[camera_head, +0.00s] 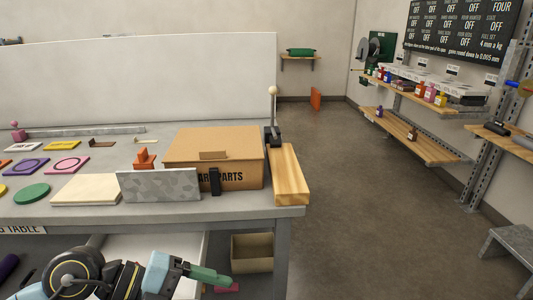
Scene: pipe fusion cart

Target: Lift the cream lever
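The cream lever (273,106) is a thin upright rod with a cream ball on top. It rises from a dark bracket at the back end of a wooden block (290,178), right of the cardboard box. My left gripper (218,277) is low in the picture, in front of the table and below its top, well apart from the lever. Its green-tipped end points right, and whether its fingers are apart is unclear. My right gripper is not in view.
A cardboard parts box (214,156) stands left of the wooden block, with a grey plate (160,185) in front. Coloured discs and tiles lie on the left of the table (100,215). An open bin (252,253) sits below.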

